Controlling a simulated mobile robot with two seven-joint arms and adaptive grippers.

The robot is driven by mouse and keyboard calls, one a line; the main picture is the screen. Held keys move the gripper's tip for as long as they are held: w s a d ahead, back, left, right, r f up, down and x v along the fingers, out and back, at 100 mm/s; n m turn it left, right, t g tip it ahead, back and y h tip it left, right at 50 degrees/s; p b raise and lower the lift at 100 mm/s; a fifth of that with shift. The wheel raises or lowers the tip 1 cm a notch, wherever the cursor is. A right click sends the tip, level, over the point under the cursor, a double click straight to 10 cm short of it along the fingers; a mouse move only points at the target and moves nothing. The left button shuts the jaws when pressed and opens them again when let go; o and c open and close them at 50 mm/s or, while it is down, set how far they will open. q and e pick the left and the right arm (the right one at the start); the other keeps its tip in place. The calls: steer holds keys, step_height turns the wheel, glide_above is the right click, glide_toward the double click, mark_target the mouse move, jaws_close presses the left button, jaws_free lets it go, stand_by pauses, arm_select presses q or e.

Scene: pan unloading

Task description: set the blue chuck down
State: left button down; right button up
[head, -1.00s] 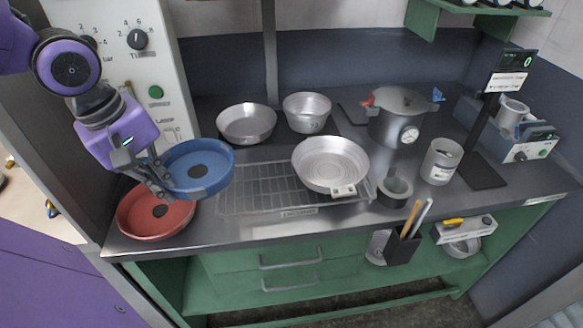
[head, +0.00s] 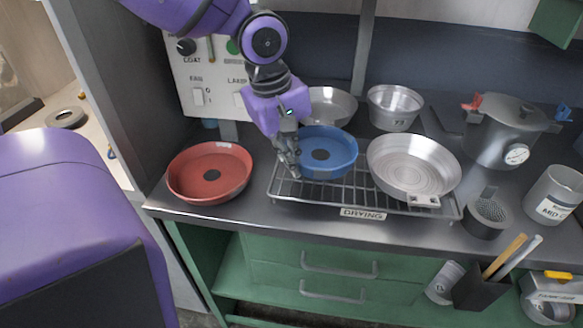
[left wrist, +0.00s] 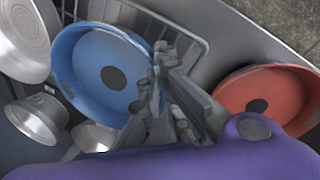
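The blue chuck (head: 333,143) is a round, shallow, pan-like piece with a dark disc in its middle. In the head view it lies over the left part of the wire drying rack (head: 372,206), roughly level; I cannot tell whether it touches the wires. My left gripper (head: 290,160) is at its left rim, and its fingers look closed on that rim. The left wrist view shows the chuck (left wrist: 88,68) and the gripper's fingers (left wrist: 165,92) at its edge, partly covering the rim. My right gripper is in neither view.
A silver pan (head: 410,165) sits close right of the chuck on the rack. A red pan (head: 207,172) stands on the counter to the left. Two metal bowls, one of them the upright bowl (head: 395,107), stand behind. A pot with a gauge (head: 508,132) is at right.

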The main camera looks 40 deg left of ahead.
arm_select(q)
step_height(320, 180, down, 3)
steer(key=shift+s+r+b, duration=0.1)
steer(key=shift+b, duration=0.2)
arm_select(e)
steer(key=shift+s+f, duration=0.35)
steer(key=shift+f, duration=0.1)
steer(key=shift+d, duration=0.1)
arm_select(q)
steer(key=c, duration=2)
jaws_free()
steer(key=shift+f, duration=0.2)
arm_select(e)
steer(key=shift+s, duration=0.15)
arm_select(q)
steer(key=shift+r, duration=0.1)
